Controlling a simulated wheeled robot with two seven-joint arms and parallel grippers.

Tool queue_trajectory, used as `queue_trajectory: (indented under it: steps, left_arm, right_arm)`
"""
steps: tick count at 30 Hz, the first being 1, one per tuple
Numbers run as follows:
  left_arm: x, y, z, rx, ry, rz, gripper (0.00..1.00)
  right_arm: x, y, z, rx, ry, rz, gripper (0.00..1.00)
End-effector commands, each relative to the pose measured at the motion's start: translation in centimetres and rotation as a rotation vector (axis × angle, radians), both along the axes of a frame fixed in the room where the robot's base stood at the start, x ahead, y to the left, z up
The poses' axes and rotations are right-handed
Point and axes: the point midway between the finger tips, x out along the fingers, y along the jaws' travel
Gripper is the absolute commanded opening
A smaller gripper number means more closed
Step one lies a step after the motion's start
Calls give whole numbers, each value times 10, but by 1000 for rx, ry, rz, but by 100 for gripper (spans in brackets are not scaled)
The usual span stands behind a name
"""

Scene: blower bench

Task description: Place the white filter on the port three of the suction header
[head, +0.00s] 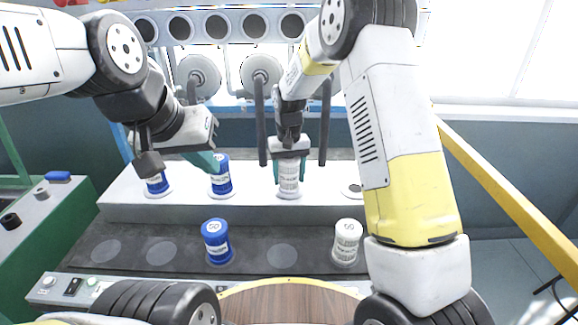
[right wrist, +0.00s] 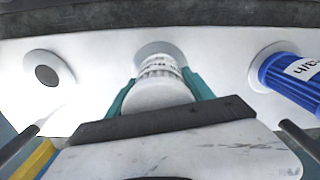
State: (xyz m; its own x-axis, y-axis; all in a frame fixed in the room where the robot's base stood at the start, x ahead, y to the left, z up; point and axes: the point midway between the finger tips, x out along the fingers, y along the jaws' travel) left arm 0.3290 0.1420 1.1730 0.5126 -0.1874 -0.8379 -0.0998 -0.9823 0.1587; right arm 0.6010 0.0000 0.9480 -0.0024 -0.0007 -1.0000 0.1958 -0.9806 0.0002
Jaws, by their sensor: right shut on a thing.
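The white suction header (head: 240,206) carries a row of ports. My right gripper (head: 289,172) is shut on a white filter (head: 289,186), upright at the third port from the left. In the right wrist view, the white filter (right wrist: 160,88) sits between teal fingers, its far end meeting the round port plate (right wrist: 160,48). I cannot tell whether it is fully seated. Blue filters stand on the first (head: 157,185) and second (head: 221,180) ports. The port on the right (head: 353,190) is empty. My left gripper (head: 178,164) hangs above the blue filters; its opening is unclear.
On the dark front tray (head: 190,272) stand another blue filter (head: 217,243) and another white filter (head: 346,243), with several empty round spots. Blower units with dark pipes (head: 261,125) rise behind the header. A yellow rail (head: 500,195) runs at right.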

Motion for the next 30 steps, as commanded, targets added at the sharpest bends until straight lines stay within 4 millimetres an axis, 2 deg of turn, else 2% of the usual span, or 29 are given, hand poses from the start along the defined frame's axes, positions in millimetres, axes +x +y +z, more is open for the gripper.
queue_trajectory:
  steps: [10, 11, 14, 24, 26, 30]
  left_arm:
    - [0, 0, 0, 0, 0, 0, 0]
    - [0, 0, 0, 0, 0, 0, 0]
    - [0, 0, 0, 0, 0, 0, 0]
    - [0, 0, 0, 0, 0, 0, 0]
    - [0, 0, 0, 0, 0, 0, 0]
    - [0, 0, 0, 0, 0, 0, 0]
  right_arm:
    - [0, 0, -3, 0, -2, 0, 12]
    - [0, 0, -4, 0, -2, 0, 64]
    - [0, 0, -3, 0, -2, 0, 82]
    - [0, 0, -1, 1, -3, 0, 82]
    - [1, 0, 3, 2, -4, 0, 82]
    - [1, 0, 25, 2, -7, -1, 82]
